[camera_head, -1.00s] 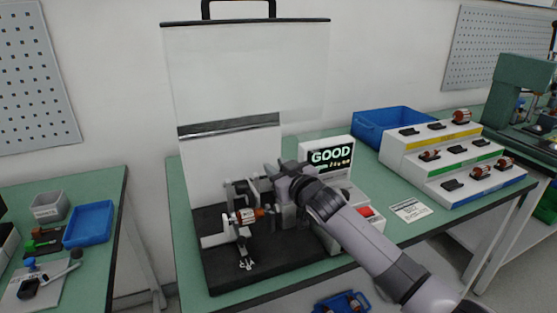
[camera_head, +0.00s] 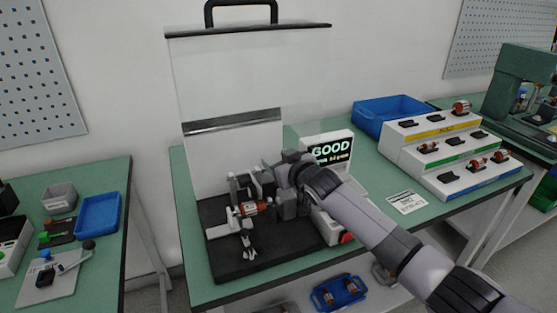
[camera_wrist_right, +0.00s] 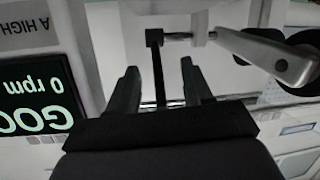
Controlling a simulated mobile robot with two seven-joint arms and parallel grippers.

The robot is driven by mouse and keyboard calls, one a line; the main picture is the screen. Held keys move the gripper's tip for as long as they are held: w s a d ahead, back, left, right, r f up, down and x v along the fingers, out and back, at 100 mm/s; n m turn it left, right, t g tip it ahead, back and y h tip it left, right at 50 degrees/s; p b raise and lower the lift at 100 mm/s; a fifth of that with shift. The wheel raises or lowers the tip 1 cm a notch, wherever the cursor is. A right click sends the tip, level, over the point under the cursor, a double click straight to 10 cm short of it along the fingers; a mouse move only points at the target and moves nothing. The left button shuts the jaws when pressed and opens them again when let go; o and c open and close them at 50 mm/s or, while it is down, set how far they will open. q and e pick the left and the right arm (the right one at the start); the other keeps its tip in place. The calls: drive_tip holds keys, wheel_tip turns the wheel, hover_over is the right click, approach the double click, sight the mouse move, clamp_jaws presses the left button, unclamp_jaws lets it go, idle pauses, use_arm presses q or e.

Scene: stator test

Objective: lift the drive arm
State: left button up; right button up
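The test rig (camera_head: 262,262) stands on the green bench, with a black base and a raised clear cover above. A copper-coloured rotor (camera_head: 250,209) lies across its supports. My right gripper (camera_head: 262,186) is at the rig, just behind the rotor's right end. In the right wrist view the gripper (camera_wrist_right: 160,88) is open, with a black bar (camera_wrist_right: 158,75) between its fingers and visible gaps on both sides. A grey metal arm with a round end, apparently the drive arm (camera_wrist_right: 268,54), lies right of the fingers. Whether the bar belongs to it is unclear. My left gripper is out of view.
The display (camera_head: 330,151) reads GOOD and, in the wrist view, 0 rpm (camera_wrist_right: 36,95). A blue bin (camera_head: 392,108) and a stepped rack (camera_head: 440,150) with several rotors stand at right. My right forearm crosses the bench front. A side table (camera_head: 105,270) stands at left.

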drive_tip(key=shift+s+d, duration=0.1)
drive_tip(key=shift+s, duration=0.05)
drive_tip(key=shift+v, duration=3.4)
